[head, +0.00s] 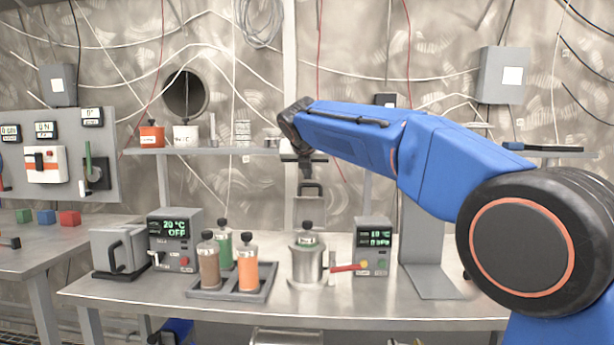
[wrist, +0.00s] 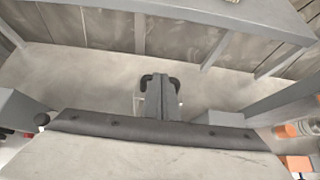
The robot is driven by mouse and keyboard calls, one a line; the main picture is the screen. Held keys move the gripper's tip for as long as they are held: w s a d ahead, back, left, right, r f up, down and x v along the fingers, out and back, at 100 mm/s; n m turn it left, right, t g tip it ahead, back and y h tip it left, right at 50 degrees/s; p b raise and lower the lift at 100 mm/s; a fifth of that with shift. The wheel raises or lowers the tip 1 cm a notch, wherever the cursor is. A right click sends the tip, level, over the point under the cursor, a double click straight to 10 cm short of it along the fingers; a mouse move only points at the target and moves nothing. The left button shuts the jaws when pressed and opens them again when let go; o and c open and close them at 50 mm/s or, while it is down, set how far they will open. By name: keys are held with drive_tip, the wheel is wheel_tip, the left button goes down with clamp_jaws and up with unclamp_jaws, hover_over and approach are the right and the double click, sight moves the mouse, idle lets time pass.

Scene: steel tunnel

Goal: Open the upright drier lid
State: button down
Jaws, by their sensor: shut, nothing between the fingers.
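A grey box with a handle (head: 120,249) is at the bench's left. A wall shelf (head: 225,150) runs behind my gripper.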

drive_tip(key=shift+w+f, duration=0.2)
drive_tip(key=shift+w, duration=1.05)
drive_tip(key=shift+s+r, duration=0.4)
wheel_tip(320, 180, up, 12)
drive_tip(key=s, duration=0.1)
